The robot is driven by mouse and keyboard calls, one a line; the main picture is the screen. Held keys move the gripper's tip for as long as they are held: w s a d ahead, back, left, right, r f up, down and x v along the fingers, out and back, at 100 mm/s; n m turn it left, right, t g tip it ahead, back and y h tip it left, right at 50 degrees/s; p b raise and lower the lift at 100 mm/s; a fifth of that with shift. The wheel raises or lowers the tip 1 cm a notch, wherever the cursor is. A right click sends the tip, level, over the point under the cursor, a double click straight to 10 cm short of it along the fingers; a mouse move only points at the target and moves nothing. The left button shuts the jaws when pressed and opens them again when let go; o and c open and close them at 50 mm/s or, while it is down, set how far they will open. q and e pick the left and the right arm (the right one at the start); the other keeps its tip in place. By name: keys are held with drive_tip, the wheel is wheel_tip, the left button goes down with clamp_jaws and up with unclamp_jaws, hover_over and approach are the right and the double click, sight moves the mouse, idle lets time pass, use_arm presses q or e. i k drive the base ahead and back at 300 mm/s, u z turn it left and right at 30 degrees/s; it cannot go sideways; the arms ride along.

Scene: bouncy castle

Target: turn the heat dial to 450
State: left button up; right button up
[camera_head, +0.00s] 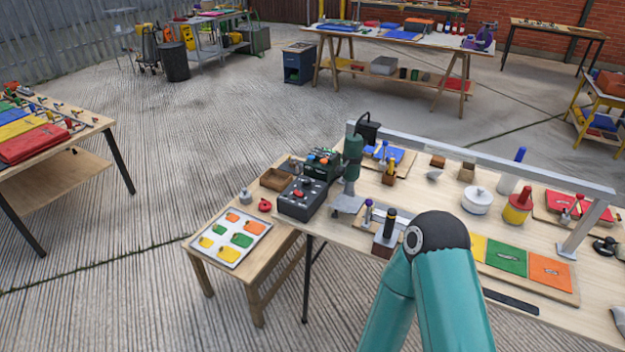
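A dark control box (294,208) stands at the left end of the workbench and has a red knob (298,194) and small light marks on its top. It is the likeliest place for the heat dial, but the marks are too small to read and I cannot tell the setting. A teal arm of mine (433,290) rises from the bottom, right of centre, and bends at a black-capped joint over the bench's front edge. Neither gripper shows in the head view.
A green upright tool (353,150) stands right behind the box, with a wooden tray (276,179) to its left. A small side table (205,258) holds a card of coloured patches. A grey rail (480,160) spans the bench. Concrete floor (110,290) is open at left.

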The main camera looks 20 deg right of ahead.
sight(307, 184)
drive_tip(key=z, duration=0.05)
drive_tip(key=i, duration=1)
drive_tip(key=u, duration=0.05)
